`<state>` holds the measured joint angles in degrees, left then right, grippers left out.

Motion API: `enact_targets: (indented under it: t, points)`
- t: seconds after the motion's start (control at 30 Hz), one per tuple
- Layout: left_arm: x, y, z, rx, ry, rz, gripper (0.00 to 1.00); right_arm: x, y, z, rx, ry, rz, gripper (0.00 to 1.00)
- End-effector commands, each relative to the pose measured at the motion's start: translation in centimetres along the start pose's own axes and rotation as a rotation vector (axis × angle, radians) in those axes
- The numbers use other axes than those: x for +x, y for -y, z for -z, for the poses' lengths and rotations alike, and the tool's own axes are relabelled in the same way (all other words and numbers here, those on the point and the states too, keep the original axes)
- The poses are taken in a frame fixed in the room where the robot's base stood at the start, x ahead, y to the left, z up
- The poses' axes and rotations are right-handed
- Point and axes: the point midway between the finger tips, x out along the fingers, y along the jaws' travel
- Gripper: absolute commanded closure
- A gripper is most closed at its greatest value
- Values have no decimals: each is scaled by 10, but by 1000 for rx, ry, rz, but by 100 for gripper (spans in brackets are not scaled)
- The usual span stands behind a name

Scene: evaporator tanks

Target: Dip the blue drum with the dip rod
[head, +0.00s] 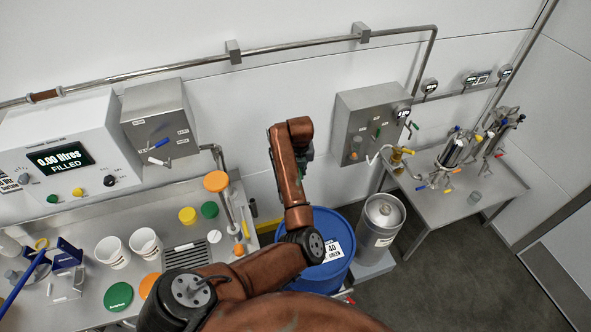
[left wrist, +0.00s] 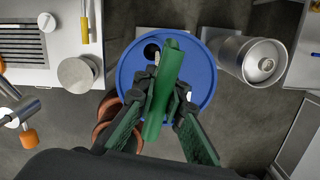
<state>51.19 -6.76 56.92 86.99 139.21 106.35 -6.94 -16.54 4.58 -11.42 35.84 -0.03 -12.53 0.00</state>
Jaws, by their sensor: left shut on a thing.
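The blue drum (head: 343,272) stands on the floor, partly hidden behind my brown arm in the head view. In the left wrist view the blue drum (left wrist: 203,92) lies below my gripper, and a dark round opening (left wrist: 152,50) shows in its lid. My left gripper (left wrist: 163,92) is shut on a green bar (left wrist: 166,75), held over the drum lid. Whether the bar is part of the dip rod, and whether anything reaches into the opening, I cannot tell. In the head view my arm hides most of this gripper. My right gripper is not in view.
A steel keg (head: 381,222) stands close to the drum's right. The left bench holds white cups (head: 113,252), coloured lids (head: 118,297) and a blue stick (head: 22,284). A steel table (head: 445,200) stands at right. A grey box (head: 373,120) hangs on the wall behind.

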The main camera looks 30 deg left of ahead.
Motion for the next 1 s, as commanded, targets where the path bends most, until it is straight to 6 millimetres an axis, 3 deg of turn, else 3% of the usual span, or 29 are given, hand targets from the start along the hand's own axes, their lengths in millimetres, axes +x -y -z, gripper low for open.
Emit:
enact_targets:
  t: [0.03, 0.13, 0.3, 0.43, 0.73, 1.0]
  points:
    - [1, -6, 3, 83, -4, 4, 100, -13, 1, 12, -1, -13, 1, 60]
    - [9, -10, 8, 220, -4, 23, 100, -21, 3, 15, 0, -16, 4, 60]
    - [16, -12, 13, 324, -1, 38, 100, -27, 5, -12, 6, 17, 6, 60]
    - [17, -12, 13, 332, 0, 40, 100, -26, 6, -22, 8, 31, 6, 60]
    - [17, -11, 13, 330, 4, 41, 100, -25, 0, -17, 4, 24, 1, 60]
    - [33, -11, 15, 330, 3, 40, 100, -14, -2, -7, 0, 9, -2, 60]
